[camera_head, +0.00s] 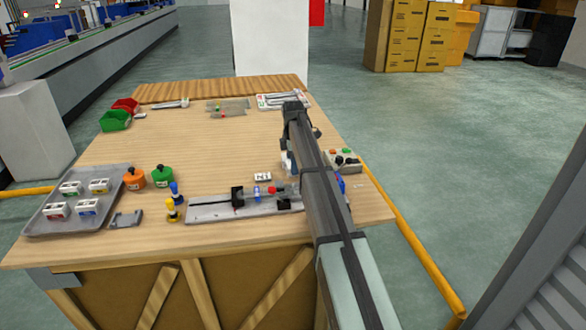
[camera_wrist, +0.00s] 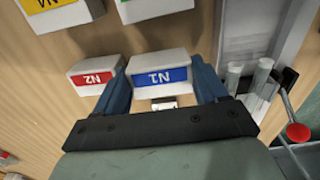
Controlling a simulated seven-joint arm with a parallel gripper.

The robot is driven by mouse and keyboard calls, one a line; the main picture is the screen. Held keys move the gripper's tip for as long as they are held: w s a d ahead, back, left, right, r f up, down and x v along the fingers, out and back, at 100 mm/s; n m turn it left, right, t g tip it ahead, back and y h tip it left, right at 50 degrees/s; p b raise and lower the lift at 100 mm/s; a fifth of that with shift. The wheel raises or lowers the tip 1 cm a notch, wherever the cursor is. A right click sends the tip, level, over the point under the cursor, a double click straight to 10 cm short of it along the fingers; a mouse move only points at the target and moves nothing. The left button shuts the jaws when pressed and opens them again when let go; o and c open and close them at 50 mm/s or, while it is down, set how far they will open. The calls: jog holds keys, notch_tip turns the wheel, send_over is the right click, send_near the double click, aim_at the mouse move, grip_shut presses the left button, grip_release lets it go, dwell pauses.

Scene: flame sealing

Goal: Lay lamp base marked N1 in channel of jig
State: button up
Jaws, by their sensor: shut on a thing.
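In the wrist view, the white lamp base marked N1 (camera_wrist: 160,76), with a blue label, sits between the blue fingers of my gripper (camera_wrist: 163,88). The gripper is shut on it. In the head view my arm reaches over the right of the bench and largely hides the gripper and what it holds. The long grey jig (camera_head: 222,211) lies along the front of the bench, left of my arm. A dark slot and a black upright part show on it; my arm covers its right end.
The grey tray (camera_head: 38,229) at left holds several white blocks with coloured labels. Orange (camera_head: 136,180) and green (camera_head: 162,178) pots and yellow and blue pieces (camera_head: 173,205) stand between tray and jig. A red-labelled N2 block (camera_wrist: 94,77) shows beside N1. The bench middle is clear.

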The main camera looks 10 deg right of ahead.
notch_tip(320, 180, up, 7)
jog(key=shift+f, duration=0.1)
jog(key=shift+s+d+r, duration=0.1)
jog(key=shift+s+r, duration=0.15)
jog(key=shift+s, duration=0.05)
jog(key=s+d+f, duration=0.1)
jog(key=s+d, duration=0.3)
jog(key=s, duration=0.7)
jog(key=shift+w+f, duration=0.15)
jog(key=shift+f, duration=3.45)
jog(key=o, duration=1.1)
jog(key=shift+r, duration=0.15)
notch_tip(320, 180, up, 14)
jog(key=shift+f, duration=0.2)
